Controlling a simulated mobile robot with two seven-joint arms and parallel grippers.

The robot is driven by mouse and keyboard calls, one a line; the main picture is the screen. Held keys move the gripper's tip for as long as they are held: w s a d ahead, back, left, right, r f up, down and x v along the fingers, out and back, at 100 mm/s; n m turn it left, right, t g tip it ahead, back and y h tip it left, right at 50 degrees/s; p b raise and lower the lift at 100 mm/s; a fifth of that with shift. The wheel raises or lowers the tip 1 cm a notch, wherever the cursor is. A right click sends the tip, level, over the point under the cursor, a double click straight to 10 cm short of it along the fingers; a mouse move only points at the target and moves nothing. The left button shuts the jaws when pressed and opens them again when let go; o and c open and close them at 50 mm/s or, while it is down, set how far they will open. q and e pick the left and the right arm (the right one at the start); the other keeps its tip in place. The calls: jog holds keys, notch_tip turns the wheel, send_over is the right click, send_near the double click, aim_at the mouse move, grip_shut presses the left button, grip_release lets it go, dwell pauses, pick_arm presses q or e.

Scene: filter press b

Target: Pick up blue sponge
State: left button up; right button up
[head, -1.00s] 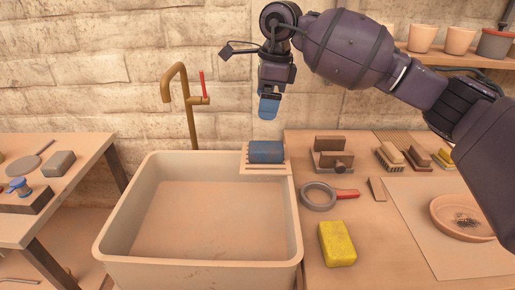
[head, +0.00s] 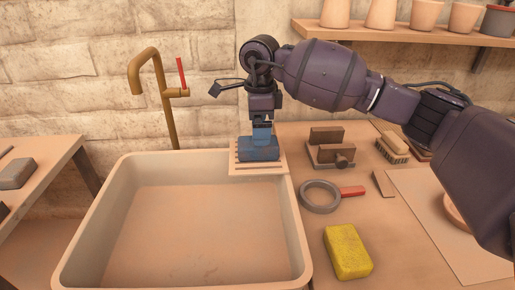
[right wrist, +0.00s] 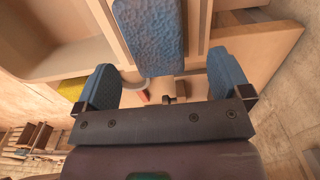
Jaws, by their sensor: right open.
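The blue sponge (head: 251,152) lies on a slatted rack (head: 244,169) at the back right corner of the sink. My right gripper (head: 261,138) points down at the sponge from above, its blue fingertips overlapping it in the head view. In the right wrist view the sponge (right wrist: 150,35) shows ahead, between the lines of the two blue fingers of my right gripper (right wrist: 164,85). The fingers are spread wide and nothing is between their tips that I can see. Whether a finger touches the sponge I cannot tell. My left gripper is not in view.
The sink (head: 296,225) is empty, with a brass tap (head: 165,95) behind it. Right of it on the counter are a yellow sponge (head: 347,251), a grey ring with a red handle (head: 320,197), a wooden block fixture (head: 330,150) and brushes (head: 393,146). A shelf of pots (head: 400,35) hangs above.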

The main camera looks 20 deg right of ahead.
jog(key=f, duration=0.5)
jog(key=shift+s+a+b, duration=0.15)
jog(key=shift+a+b, duration=0.15)
jog(key=shift+b, duration=0.1)
jog(key=shift+r, duration=0.1)
jog(key=shift+c, duration=0.5)
jog(key=c, duration=1)
jog(key=shift+o, duration=0.2)
jog(key=shift+r, duration=0.45)
notch_tip(320, 180, up, 19)
jog(key=p, duration=0.2)
jog(key=shift+p, duration=0.4)
